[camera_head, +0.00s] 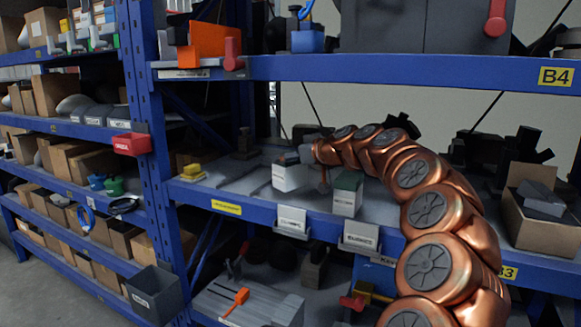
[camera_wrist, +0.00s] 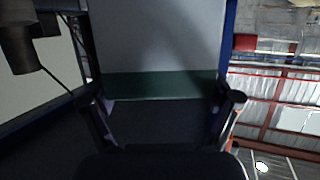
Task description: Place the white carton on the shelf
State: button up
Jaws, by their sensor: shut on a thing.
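A white carton (camera_head: 287,180) is upright at the middle shelf (camera_head: 235,196) of the blue rack. My gripper (camera_head: 292,160) is at its upper part, at the end of my copper arm, reaching in from the right. In the wrist view the carton's pale face (camera_wrist: 155,35) with a dark green band fills the middle, and my gripper's fingers (camera_wrist: 165,102) are closed on either side of it. Whether its base touches the shelf board is not clear. A second white carton with a green top (camera_head: 347,197) stands to the right, near the shelf's front edge.
A yellow object (camera_head: 193,172) lies at the shelf's left end. An open cardboard box (camera_head: 540,222) with grey parts stands at the right. The upper shelf beam (camera_head: 400,69) runs above my arm.

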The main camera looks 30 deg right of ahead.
aim_at(297, 166)
jog(key=shift+f+p, duration=0.6)
jog(key=shift+f, duration=1.1)
jog(key=shift+f, duration=0.15)
jog(key=o, duration=1.1)
jog(key=shift+r, duration=0.2)
jog(key=b+v, duration=0.3)
jog(key=v, duration=0.9)
jog(key=shift+b, duration=0.4)
